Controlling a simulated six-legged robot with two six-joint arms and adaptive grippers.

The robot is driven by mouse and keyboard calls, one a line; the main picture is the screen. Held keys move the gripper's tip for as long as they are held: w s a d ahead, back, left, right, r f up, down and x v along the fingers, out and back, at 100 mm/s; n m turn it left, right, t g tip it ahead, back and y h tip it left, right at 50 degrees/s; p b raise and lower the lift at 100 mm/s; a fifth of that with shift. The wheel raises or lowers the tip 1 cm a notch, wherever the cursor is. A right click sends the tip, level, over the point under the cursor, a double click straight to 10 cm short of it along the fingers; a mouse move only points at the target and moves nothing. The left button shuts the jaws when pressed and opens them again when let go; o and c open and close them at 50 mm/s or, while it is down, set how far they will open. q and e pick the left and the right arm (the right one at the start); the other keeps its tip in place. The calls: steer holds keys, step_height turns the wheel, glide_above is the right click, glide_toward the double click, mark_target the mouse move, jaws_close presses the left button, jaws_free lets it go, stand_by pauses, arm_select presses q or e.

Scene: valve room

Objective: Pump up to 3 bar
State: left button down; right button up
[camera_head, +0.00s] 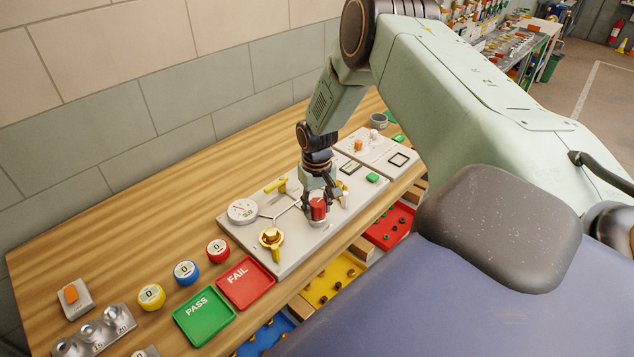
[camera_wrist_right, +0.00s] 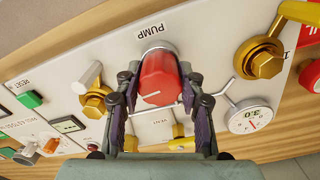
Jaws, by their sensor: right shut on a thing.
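The red pump knob (camera_head: 318,209) stands on the grey valve panel (camera_head: 292,263). In the wrist view the red knob (camera_wrist_right: 160,77) sits beside the word PUMP, with a white mark on it. My right gripper (camera_head: 316,198) is shut around it; in the wrist view its fingers (camera_wrist_right: 164,92) press on either side. The round white gauge (camera_head: 242,211) is left of the knob on the panel. In the wrist view the gauge (camera_wrist_right: 250,116) has a small readout that looks like 3.0, seen at an angle. My left gripper is out of view.
A brass valve with a yellow handle (camera_head: 272,238) stands near the gauge. Green PASS (camera_head: 204,316) and red FAIL (camera_head: 246,283) trays lie left of the panel, beside yellow, blue and red dials. Bare wood (camera_head: 120,240) lies behind them.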

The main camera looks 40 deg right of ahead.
mark_target(317, 202)
steer(key=shift+m, duration=0.6)
steer(key=o, duration=1.2)
steer(key=shift+r, duration=0.1)
step_height(317, 202, up, 12)
steer(key=shift+f, duration=0.1)
stand_by(0.3)
